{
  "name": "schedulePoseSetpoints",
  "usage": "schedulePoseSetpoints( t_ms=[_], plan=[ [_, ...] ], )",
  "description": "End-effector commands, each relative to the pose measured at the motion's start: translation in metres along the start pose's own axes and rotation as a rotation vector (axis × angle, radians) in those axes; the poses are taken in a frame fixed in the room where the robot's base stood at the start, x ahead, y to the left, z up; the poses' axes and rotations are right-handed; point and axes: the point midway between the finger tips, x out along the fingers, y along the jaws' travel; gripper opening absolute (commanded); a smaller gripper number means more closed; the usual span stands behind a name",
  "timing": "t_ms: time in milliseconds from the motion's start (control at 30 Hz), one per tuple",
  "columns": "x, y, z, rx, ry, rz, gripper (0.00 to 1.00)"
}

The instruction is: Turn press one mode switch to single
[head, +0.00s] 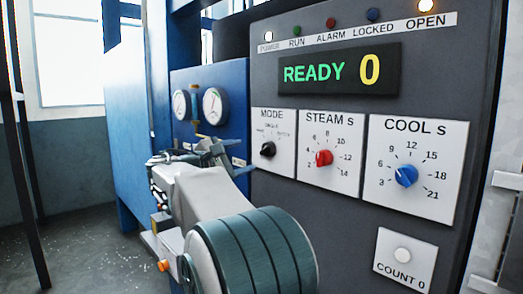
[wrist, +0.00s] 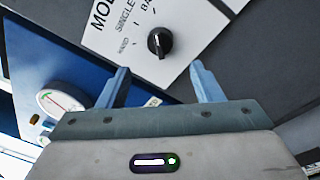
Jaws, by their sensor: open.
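The mode switch (head: 267,149) is a small black knob on a white plate labelled MODE, at the left of the dark press panel. In the wrist view the knob (wrist: 159,42) sits ahead of my fingertips, with SINGLE and HAND printed to its upper left and a third, cut-off label above. I cannot tell for sure which label its pointer faces. My gripper (wrist: 160,76) is open and empty; its two blue fingers lie either side of the knob's line, short of it. In the head view my gripper (head: 216,148) is left of the mode plate, partly hidden by my arm.
The red STEAM knob (head: 323,158) and blue COOL knob (head: 405,175) are right of the mode plate. The display (head: 340,70) reads READY 0, with the OPEN lamp (head: 425,6) lit. Gauges (head: 214,106) sit on a blue panel at left.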

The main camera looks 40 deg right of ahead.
Motion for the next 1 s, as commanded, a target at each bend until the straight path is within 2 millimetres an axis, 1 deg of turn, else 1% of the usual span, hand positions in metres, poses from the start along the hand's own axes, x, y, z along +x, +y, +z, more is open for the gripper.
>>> schedulePoseSetpoints(
  t_ms=[33, 200, 300, 400, 600, 867, 967, 1000],
  plan=[
    [0.013, 0.001, 0.002, -0.001, -0.004, -0.003, 0.6],
    [0.049, 0.001, 0.002, -0.001, -0.002, -0.003, 0.6],
    [0.066, 0.0, 0.001, -0.001, -0.001, -0.003, 0.6],
    [0.079, 0.001, 0.001, 0.0, 0.0, -0.002, 0.6],
    [0.091, 0.0, 0.0, 0.001, 0.001, -0.001, 0.6],
    [0.092, 0.0, 0.0, 0.001, 0.002, 0.0, 0.6],
    [0.092, 0.0, 0.0, 0.001, 0.002, 0.0, 0.35],
    [0.092, 0.0, 0.0, 0.001, 0.002, 0.0, 0.24]
  ],
)
